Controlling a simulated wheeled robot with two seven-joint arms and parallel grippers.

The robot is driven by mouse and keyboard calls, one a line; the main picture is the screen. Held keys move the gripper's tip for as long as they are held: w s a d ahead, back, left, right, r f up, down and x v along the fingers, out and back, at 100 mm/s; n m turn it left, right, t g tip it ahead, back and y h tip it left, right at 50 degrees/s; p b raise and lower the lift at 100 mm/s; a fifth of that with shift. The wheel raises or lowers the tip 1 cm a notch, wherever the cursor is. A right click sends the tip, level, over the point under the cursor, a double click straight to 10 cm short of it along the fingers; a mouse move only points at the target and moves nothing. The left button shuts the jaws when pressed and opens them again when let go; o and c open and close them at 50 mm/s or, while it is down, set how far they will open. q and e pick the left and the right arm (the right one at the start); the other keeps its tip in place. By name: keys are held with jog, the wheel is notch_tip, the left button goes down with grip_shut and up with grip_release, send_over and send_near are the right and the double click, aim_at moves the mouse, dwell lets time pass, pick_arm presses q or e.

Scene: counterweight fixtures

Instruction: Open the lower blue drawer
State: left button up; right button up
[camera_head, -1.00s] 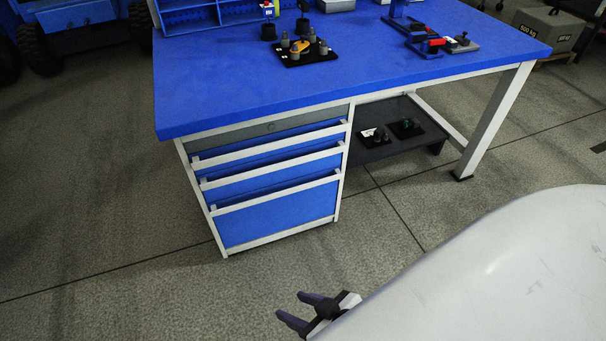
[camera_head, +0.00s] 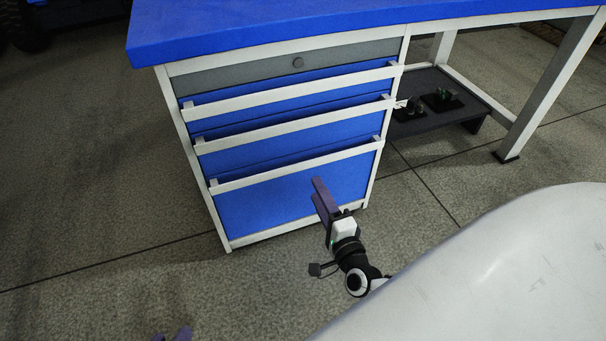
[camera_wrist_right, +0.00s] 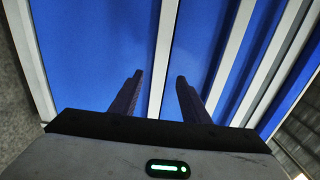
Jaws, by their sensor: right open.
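The lower blue drawer (camera_head: 260,212) is the tall bottom front of the cabinet, and it looks shut. Its white handle bar (camera_head: 290,168) runs along its top edge. My right gripper (camera_head: 317,192) is open and empty, in front of this drawer just below the bar. In the right wrist view the right gripper (camera_wrist_right: 160,78) points at the cabinet. The white bar (camera_wrist_right: 161,45) shows between its two fingers there, with the lower drawer front (camera_wrist_right: 90,50) on the left. I see no contact with the bar. Only the tips of my left gripper (camera_head: 172,335) show at the bottom edge.
Above are two more blue drawers with white bars (camera_head: 290,130) and a grey drawer (camera_head: 240,72) with a round knob. The blue tabletop (camera_head: 280,25) overhangs them. A dark shelf (camera_head: 450,120) with small parts is at right. The floor (camera_head: 90,220) at left is clear.

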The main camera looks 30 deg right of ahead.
aim_at(304, 166)
pick_arm(q)
jog(key=d+r+h+b, duration=0.1)
jog(key=r+b, duration=0.1)
jog(key=shift+w+d+r+t+b, duration=0.1)
jog(key=shift+d+t+b, duration=0.1)
jog(key=shift+t+b, duration=0.15)
pick_arm(e)
jog(key=x, duration=0.9)
jog(key=shift+a, duration=0.1)
jog(key=shift+c, duration=0.4)
grip_shut()
